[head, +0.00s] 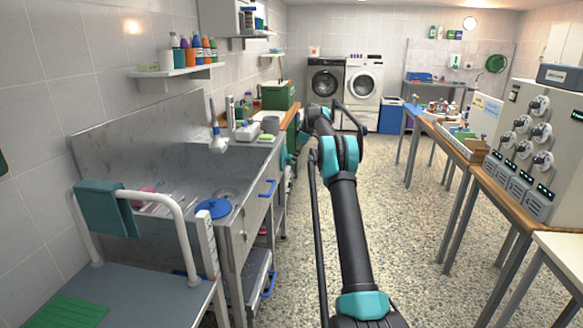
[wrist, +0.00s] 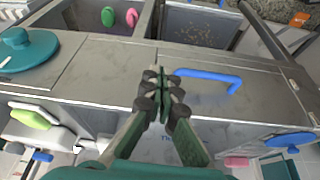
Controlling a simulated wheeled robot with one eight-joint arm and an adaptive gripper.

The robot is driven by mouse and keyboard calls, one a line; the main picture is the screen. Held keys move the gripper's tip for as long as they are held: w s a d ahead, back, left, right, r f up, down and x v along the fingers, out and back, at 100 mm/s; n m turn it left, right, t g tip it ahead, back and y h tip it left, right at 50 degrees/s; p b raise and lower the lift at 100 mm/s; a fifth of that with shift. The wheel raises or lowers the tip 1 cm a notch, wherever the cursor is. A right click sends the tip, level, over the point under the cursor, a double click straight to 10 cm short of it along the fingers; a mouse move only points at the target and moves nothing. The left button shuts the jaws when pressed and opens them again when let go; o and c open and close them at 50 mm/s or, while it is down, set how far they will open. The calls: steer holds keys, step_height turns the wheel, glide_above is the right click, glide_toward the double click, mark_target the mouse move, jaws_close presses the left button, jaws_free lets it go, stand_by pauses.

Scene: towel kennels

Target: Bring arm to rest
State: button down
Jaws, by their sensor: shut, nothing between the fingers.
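My arm stretches forward over the speckled floor in the head view, its black and teal links running between the sink unit and the right-hand tables. My gripper (wrist: 161,100) shows in the wrist view with its two fingers together and nothing between them. It is in front of a grey metal surface with a blue handle (wrist: 210,76). In the head view my gripper's fingers cannot be made out clearly behind the arm links.
A steel sink unit (head: 243,205) with a blue round lid (head: 213,208) stands on the left. Wooden-topped tables (head: 508,200) with a dial panel (head: 525,135) line the right. Washing machines (head: 363,85) stand at the back. The floor (head: 410,225) between is clear.

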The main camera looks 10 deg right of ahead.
steer(key=s+a+r+m+t+h, duration=0.1)
steer(key=s+r+m, duration=0.2)
steer(key=s, duration=1)
steer(key=s+a+r+m+h, duration=0.1)
steer(key=s+r+m, duration=0.25)
steer(key=s, duration=0.85)
steer(key=s+f+m, duration=0.2)
steer(key=s+f, duration=0.3)
steer(key=s, duration=0.8)
steer(key=s+f+m+t+h, duration=0.1)
steer(key=s+f, duration=0.4)
steer(key=s, duration=0.8)
steer(key=s+f+m+h, duration=0.1)
steer(key=s+f+m, duration=0.2)
steer(key=s, duration=1)
step_height(320, 180, down, 2)
steer(key=shift+m, duration=0.35)
steer(key=c, duration=2.2)
jaws_free()
steer(key=shift+a, duration=0.15)
